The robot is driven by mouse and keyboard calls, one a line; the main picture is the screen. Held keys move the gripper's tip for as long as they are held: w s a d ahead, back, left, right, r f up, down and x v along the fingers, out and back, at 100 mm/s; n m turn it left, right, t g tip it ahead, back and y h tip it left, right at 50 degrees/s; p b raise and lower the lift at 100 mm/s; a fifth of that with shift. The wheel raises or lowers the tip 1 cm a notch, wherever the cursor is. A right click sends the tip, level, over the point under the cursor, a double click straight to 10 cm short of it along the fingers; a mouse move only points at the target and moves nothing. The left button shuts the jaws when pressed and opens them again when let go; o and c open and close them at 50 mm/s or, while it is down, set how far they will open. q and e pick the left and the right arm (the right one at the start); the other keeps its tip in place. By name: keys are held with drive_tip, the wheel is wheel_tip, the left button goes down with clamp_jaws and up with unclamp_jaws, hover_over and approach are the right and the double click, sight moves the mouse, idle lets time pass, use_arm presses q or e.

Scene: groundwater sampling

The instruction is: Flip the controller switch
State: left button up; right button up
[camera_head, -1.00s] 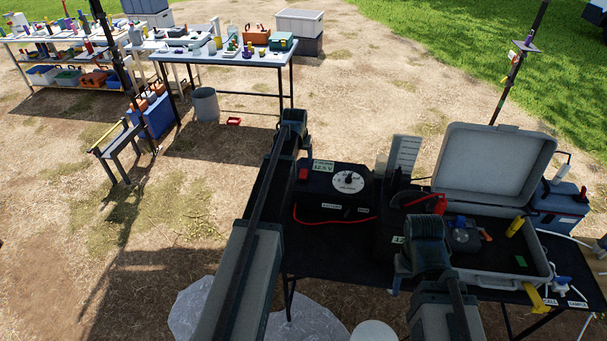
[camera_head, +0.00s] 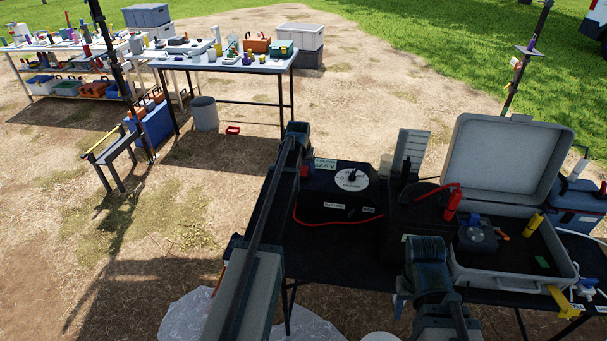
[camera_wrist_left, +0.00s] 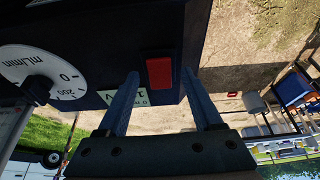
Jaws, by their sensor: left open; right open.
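The controller is a black box (camera_head: 335,207) on the dark table, with a white dial (camera_head: 351,179) and a small red switch (camera_head: 304,172) at its left. In the left wrist view, upside down, the red switch (camera_wrist_left: 159,72) and the dial (camera_wrist_left: 38,76) show large on the black box. My left gripper (camera_wrist_left: 160,76) is open and empty there. Its two fingertips appear on either side of the switch; I cannot tell whether they touch the box. In the head view my left arm hides this gripper. My right arm stands over the table's front, and its gripper cannot be made out.
An open grey case (camera_head: 508,281) stands right of the controller, with a red bottle (camera_head: 453,205) near its left side. A red cable (camera_head: 335,223) runs along the controller's front. A blue cooler (camera_head: 578,205) is at the far right. Open ground lies to the left.

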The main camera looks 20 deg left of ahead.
use_arm(q)
clamp_jaws()
drive_tip(key=shift+w+a+r+g+p, duration=0.1)
drive_tip(key=shift+w+r+g+p, duration=0.25)
drive_tip(key=shift+g+p, duration=0.25)
drive_tip(key=shift+w+f+g+h+p, duration=0.1)
drive_tip(key=shift+w+g+h+p, duration=0.2)
drive_tip(key=shift+g, duration=0.1)
drive_tip(key=shift+w+a+f+g, duration=0.1)
drive_tip(key=shift+g, duration=0.7)
drive_tip(key=shift+g+h, duration=0.3)
drive_tip(key=shift+g, duration=0.1)
drive_tip(key=shift+s, duration=0.2)
unclamp_jaws()
